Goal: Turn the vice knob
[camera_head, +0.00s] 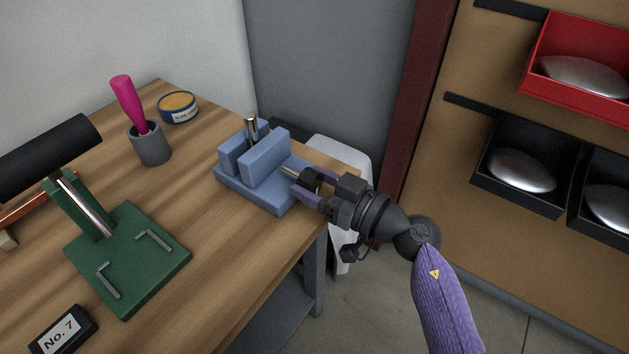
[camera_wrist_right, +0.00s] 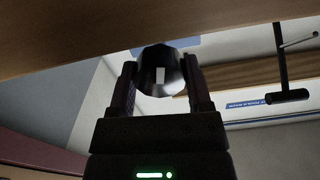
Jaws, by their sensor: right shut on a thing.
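The blue vice (camera_head: 262,163) stands at the right corner of the wooden workbench, with a metal piece (camera_head: 252,128) upright between its jaws. Its dark knob (camera_head: 310,178) sticks out on the right side on a short metal shaft. My right gripper (camera_head: 306,186) reaches in from the right and is shut on the knob. In the right wrist view the round dark knob (camera_wrist_right: 160,72) with a pale mark on its face sits between the two fingers (camera_wrist_right: 161,85). My left gripper is not in view.
A green stand (camera_head: 130,255) with a black roller-like top, a grey cup (camera_head: 150,145) with a pink-handled tool, a round tin (camera_head: 178,107) and a "No. 7" block (camera_head: 64,332) are on the bench (camera_head: 215,255). Red and black bins (camera_head: 530,160) hang at the right.

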